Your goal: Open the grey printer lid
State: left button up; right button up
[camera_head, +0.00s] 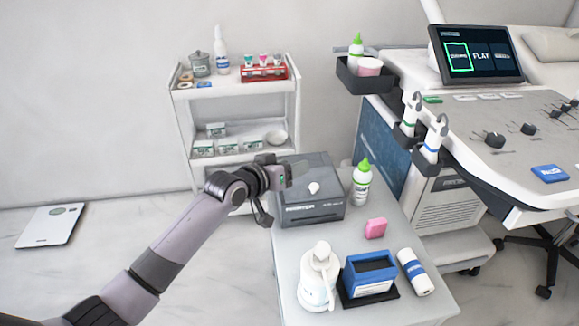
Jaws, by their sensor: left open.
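The grey printer (314,211) sits on the back left part of a small white table. Its flat grey lid (326,172) lies down on the body, so it looks closed. A small pale round mark or knob shows on the lid. My left gripper (284,177) is open at the printer's left side, near the lid's left edge. It hides part of that edge, and I cannot tell whether it touches the printer. My right gripper is not in view.
On the white table (288,262) are a green-capped bottle (362,183), a pink block (376,228), a white pump bottle (318,277), a blue box (369,274) and a white-and-blue tube (415,271). A shelf cart (180,125) stands behind. An ultrasound-like console (475,115) is at right.

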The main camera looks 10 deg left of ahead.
pick_arm(q)
jog(key=s+a+f+y+p, duration=0.1)
jog(key=s+a+f+p, duration=0.1)
jog(key=s, duration=0.9)
jog(key=s+a+f+m+g+y+p, duration=0.1)
jog(key=s+f, duration=0.4)
jog(key=s, duration=0.6)
jog(key=s+a+f+g+y+p, duration=0.1)
jog(key=s+a+f+y+p, duration=0.1)
jog(key=s, duration=0.8)
jog(key=a+f+p, duration=0.1)
jog(key=a+p, duration=0.1)
jog(key=p, duration=0.1)
jog(key=shift+s+f+p, duration=0.35)
jog(key=shift+s, duration=0.05)
